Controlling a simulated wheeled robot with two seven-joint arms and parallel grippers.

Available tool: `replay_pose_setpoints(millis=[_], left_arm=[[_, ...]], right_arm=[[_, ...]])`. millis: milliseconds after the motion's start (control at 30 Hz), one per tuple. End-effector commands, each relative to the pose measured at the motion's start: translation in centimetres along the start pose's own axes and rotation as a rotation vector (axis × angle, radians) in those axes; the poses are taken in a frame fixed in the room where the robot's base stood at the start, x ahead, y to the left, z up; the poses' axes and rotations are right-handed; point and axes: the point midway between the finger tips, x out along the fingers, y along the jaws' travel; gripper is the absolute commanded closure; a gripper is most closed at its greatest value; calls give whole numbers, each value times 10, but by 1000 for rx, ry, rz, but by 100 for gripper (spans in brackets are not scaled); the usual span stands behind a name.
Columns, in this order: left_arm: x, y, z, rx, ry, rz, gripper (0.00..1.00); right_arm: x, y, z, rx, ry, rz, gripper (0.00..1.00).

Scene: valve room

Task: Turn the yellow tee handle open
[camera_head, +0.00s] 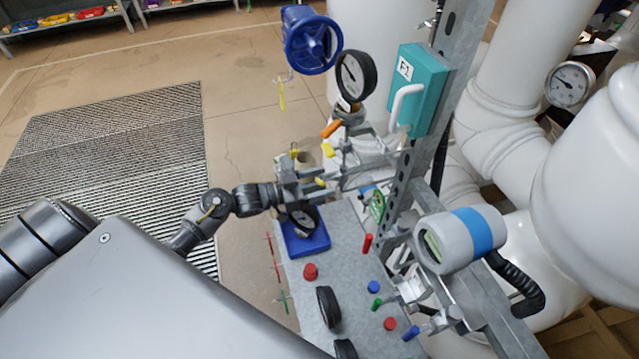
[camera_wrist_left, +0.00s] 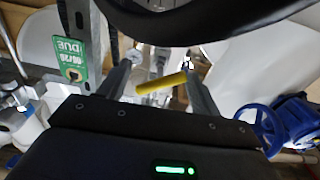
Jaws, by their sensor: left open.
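The yellow tee handle (camera_wrist_left: 162,83) shows in the left wrist view as a short yellow bar lying slantwise between the two fingers of my left gripper (camera_wrist_left: 158,88). Its right end is close to the right finger; I cannot tell whether they touch. In the head view, a small yellow piece (camera_head: 320,182) shows at my left gripper (camera_head: 322,178), partly hidden by the fingers. The left gripper is open. Its fingers point right towards the pipework. My right gripper is in neither view.
A dial gauge (camera_head: 355,76), blue handwheel (camera_head: 312,44), orange handle (camera_head: 331,129) and teal box (camera_head: 417,88) stand above the gripper. A green tag (camera_wrist_left: 71,52) hangs nearby. Below is a grey table (camera_head: 345,240) with a blue tray (camera_head: 306,240). Open floor lies left.

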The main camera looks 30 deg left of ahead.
Motion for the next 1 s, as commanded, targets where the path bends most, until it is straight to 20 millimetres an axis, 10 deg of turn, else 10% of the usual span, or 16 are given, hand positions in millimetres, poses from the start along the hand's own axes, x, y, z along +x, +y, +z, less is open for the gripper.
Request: replay_pose_setpoints(millis=[267,767,1000], left_arm=[[2,0,0,0,0,0,36],[1,0,0,0,0,0,100],[1,0,-1,-6,0,0,100]], right_arm=[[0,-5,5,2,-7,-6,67],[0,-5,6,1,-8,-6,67],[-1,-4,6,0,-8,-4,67]])
